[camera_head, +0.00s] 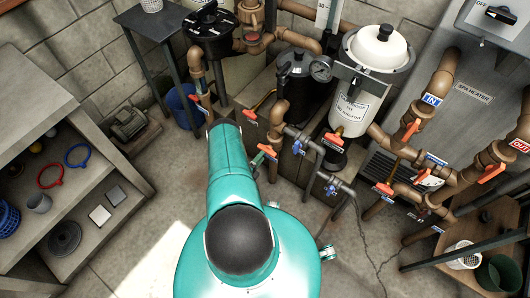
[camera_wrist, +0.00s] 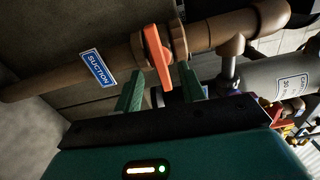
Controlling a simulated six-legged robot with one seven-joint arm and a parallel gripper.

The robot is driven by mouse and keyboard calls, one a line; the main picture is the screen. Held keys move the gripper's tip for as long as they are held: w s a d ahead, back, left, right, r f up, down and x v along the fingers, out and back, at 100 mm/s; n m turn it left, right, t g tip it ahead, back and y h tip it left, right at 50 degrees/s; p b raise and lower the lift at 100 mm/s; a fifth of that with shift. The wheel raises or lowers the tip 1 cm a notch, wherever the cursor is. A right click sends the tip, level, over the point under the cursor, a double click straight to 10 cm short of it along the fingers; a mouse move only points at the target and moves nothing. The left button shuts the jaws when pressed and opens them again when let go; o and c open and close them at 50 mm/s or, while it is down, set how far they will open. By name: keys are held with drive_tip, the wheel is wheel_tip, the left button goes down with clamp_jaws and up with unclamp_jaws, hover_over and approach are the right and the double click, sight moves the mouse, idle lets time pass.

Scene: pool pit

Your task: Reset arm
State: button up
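My gripper (camera_wrist: 161,88) shows in the wrist view as two teal fingers standing apart with a gap between them. An orange valve handle (camera_wrist: 157,55) on a brown pipe (camera_wrist: 70,80) lies across the view just beyond that gap. I cannot tell whether a finger touches it. The pipe carries a blue SUCTION label (camera_wrist: 98,68). In the head view my teal arm (camera_head: 230,165) reaches up toward the pipework, and the gripper cannot be made out clearly there.
Brown pipes with several orange handles (camera_head: 412,130) surround the black filter (camera_head: 297,85), white tank (camera_head: 377,50) and grey spa heater (camera_head: 480,90). A blue bucket (camera_head: 184,105) and a pump (camera_head: 130,122) stand left. Concrete shelves (camera_head: 125,190) hold small items. The floor at lower centre-left is clear.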

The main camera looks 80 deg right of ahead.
drive_tip(key=shift+v, duration=1.9)
